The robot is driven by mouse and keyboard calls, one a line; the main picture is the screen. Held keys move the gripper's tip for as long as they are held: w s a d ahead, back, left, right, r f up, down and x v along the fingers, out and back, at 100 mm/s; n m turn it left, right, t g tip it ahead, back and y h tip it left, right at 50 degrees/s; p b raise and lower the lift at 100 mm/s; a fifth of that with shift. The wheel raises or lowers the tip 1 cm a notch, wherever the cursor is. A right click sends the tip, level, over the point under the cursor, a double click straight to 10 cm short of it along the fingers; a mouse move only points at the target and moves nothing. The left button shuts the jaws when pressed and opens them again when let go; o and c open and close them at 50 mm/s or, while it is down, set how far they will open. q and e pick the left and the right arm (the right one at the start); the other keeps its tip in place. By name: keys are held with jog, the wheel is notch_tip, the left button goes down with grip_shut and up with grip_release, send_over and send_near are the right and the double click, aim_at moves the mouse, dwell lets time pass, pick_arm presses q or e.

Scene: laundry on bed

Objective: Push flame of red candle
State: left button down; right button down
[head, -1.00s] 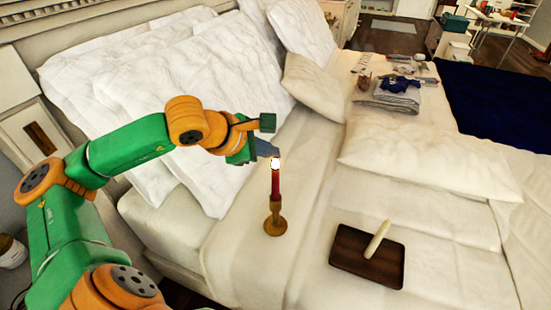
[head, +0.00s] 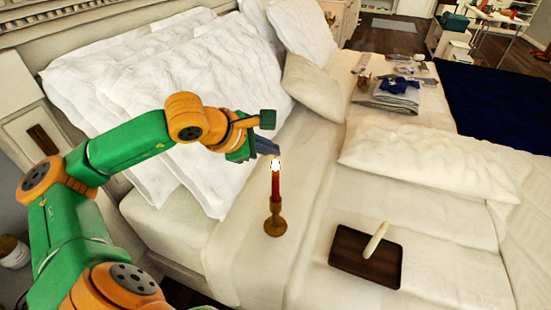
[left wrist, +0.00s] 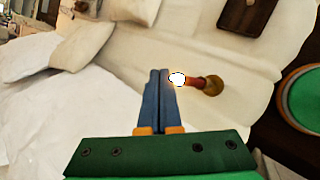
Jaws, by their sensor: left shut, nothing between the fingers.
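The red candle (head: 275,187) stands upright in a brass-coloured holder (head: 275,225) on the bed. Its flame (head: 276,164) is a bright white glow at the top. My left gripper (head: 274,149) is shut and empty, with its fingertips right at or just above the flame in the head view. In the left wrist view the shut blue fingers (left wrist: 159,75) end just left of the flame (left wrist: 177,79). I cannot tell whether they touch it. The candle (left wrist: 198,82) shows behind the flame there. My right gripper is not in view.
A dark tray (head: 350,262) with a pale candle-like stick (head: 376,240) lies to the right on the bed. White pillows (head: 190,80) are behind my arm. Folded clothes (head: 395,95) lie farther back. The sheet around the holder is clear.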

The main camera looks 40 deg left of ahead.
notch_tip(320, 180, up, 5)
jog(key=p, duration=0.4)
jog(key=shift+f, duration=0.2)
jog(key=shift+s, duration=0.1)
